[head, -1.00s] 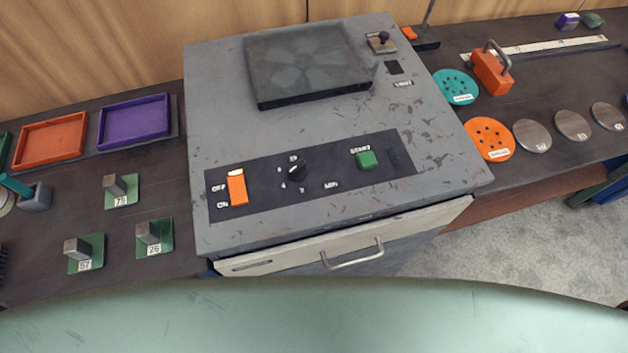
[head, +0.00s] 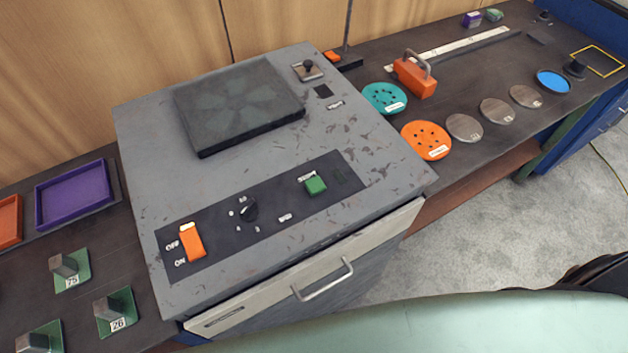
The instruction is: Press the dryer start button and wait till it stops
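The dryer (head: 375,150) is a worn grey box in the middle of the head view. Its green start button (head: 316,185) sits at the right of a dark control panel (head: 280,212). An orange OFF/ON rocker switch (head: 192,242) is at the panel's left, and a black knob (head: 248,209) is between them. A drawer front with a metal handle (head: 323,281) is below. Neither gripper shows in the head view. I cannot tell whether the dryer is running.
Purple (head: 73,194) and orange trays and green-based numbered blocks (head: 116,312) lie on the bench to the left. Teal (head: 385,98) and orange (head: 426,140) discs, metal discs and an orange handled block (head: 414,76) lie to the right. Open floor (head: 400,265) shows at lower right.

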